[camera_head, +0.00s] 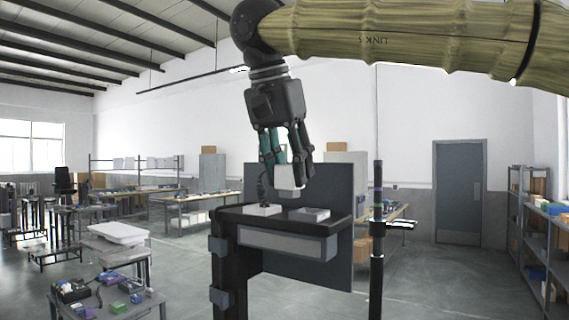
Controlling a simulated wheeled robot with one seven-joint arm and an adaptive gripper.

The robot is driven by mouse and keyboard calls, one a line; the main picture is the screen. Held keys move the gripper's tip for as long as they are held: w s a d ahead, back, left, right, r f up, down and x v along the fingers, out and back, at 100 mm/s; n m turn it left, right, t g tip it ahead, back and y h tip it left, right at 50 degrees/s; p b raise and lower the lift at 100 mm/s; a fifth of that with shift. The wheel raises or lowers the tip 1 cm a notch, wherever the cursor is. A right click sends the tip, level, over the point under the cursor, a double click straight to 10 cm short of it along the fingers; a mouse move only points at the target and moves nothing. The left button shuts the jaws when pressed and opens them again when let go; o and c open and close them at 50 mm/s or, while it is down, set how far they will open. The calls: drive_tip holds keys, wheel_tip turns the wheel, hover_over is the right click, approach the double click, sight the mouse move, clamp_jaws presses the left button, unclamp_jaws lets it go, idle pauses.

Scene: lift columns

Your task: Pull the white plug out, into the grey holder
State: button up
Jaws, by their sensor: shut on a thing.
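My gripper (285,172) points down above a small dark bench (338,222), shut on the white plug (288,190). The plug is held upright, and a gap seems to show between it and the bench top. A pale block (262,210) lies on the bench below left of the plug, and a light grey flat block (310,214) lies below right. The right block may be the grey holder; I cannot tell for sure.
A dark upright panel (335,190) stands behind the bench, and a grey bar (288,243) runs along its front. A black post (377,250) stands close on the right. Other tables and shelves stand farther off.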

drive_tip(key=shift+w+d+p, duration=0.5)
drive_tip(key=shift+w+d, duration=0.15)
drive_tip(key=shift+d, duration=0.35)
drive_tip(key=shift+w+d+p, duration=0.45)
drive_tip(key=shift+w+d, duration=0.15)
drive_tip(key=shift+d, duration=0.35)
drive_tip(key=shift+p, duration=1.25)
idle(1.1)
drive_tip(key=shift+f+b, duration=0.55)
drive_tip(key=shift+f, duration=1.35)
idle(1.7)
